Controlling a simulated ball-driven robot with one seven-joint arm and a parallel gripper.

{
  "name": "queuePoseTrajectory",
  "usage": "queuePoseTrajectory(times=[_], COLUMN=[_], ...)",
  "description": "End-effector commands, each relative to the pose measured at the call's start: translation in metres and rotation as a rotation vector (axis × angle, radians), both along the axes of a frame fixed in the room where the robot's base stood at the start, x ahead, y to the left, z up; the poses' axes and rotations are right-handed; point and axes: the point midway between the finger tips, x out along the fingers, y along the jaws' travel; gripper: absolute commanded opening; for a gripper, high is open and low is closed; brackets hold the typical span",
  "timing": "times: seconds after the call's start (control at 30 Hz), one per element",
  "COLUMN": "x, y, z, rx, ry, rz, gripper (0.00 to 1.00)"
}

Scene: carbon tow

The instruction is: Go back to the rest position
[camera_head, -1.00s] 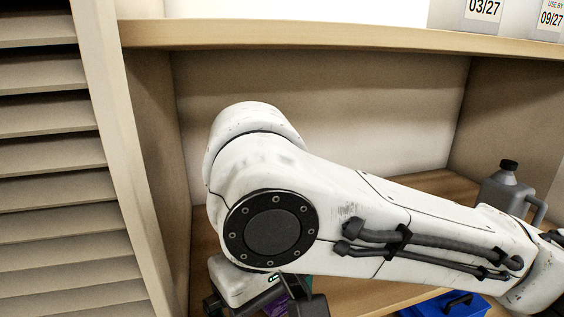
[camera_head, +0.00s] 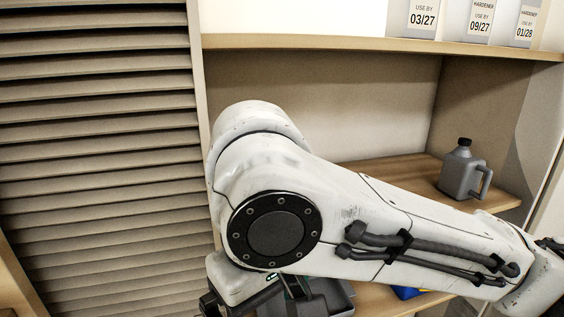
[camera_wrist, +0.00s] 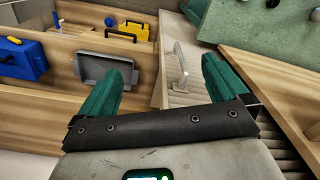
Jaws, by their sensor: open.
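My gripper (camera_wrist: 168,88) shows in the wrist view with its two green fingers spread wide apart. Nothing is between the fingers. Beyond the left finger lies a dark grey tray (camera_wrist: 103,68) on a wooden shelf. In the head view my white arm fills the middle and lower right, in front of the shelf unit. The gripper's fingertips are mostly hidden there under my arm at the bottom edge.
A grey jug (camera_head: 461,172) stands on the shelf (camera_head: 385,172) at right. Boxes with date labels (camera_head: 480,20) stand on the upper shelf. A louvred panel (camera_head: 100,130) fills the left. The wrist view shows a blue case (camera_wrist: 22,60) and a yellow case (camera_wrist: 128,32).

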Motion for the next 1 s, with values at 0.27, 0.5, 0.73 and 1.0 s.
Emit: queuePoseTrajectory(times=[0.27, 0.5, 0.73, 1.0], x=[0.002, 0.007, 0.02, 0.042], y=[0.014, 0.029, 0.04, 0.018], z=[-0.004, -0.008, -0.021, -0.065], rx=[0.104, 0.247, 0.461, 0.673], ry=[-0.003, -0.017, -0.046, -0.104], rz=[0.028, 0.045, 0.02, -0.13], gripper=[1.0, 1.0, 1.0, 1.0])
